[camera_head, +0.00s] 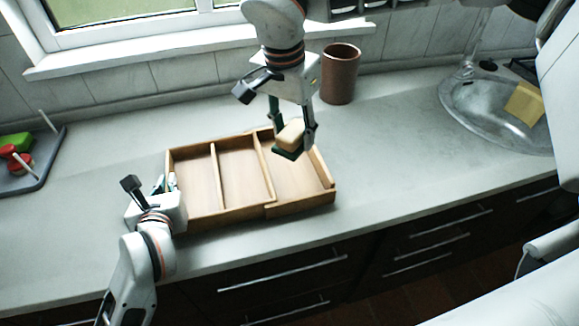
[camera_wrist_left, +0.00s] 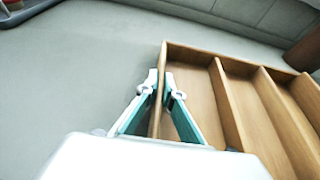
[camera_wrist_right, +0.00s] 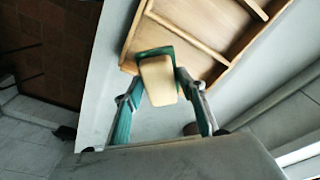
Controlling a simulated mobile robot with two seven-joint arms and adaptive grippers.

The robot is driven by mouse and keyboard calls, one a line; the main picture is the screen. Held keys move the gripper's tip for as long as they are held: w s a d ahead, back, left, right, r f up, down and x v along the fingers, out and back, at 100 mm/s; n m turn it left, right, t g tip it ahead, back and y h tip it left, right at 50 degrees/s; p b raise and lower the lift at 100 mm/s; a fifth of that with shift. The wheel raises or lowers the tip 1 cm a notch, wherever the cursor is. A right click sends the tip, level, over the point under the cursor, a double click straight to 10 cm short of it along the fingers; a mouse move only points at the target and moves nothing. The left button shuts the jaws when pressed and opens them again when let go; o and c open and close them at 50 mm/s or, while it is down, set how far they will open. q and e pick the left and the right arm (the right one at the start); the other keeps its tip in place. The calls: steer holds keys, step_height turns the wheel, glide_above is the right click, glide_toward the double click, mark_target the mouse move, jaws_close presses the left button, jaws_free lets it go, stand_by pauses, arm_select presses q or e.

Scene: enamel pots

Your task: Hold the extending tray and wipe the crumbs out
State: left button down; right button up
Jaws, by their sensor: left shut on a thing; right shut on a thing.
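The wooden extending tray (camera_head: 238,212) lies on the counter with its compartments facing up; its extended section is at the right. My left gripper (camera_head: 170,184) is shut on the tray's left wall, and the left wrist view shows its fingers (camera_wrist_left: 162,90) on both sides of that wall (camera_wrist_left: 156,122). My right gripper (camera_head: 291,140) is shut on a sponge (camera_head: 291,134) with a tan body and a green layer. It holds the sponge over the tray's right section; the sponge also shows in the right wrist view (camera_wrist_right: 158,82). I cannot make out crumbs.
A brown cup (camera_head: 340,75) stands behind the tray to the right. A round sink (camera_head: 500,105) with a yellow cloth (camera_head: 524,103) is at the far right. A grey tray (camera_head: 40,165) with red and green items is at the far left. The counter right of the tray is clear.

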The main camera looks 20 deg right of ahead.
steer(key=d, duration=1)
stand_by(0.5)
arm_select(q)
steer(key=c, duration=2.1)
jaws_free()
steer(key=shift+c, duration=0.2)
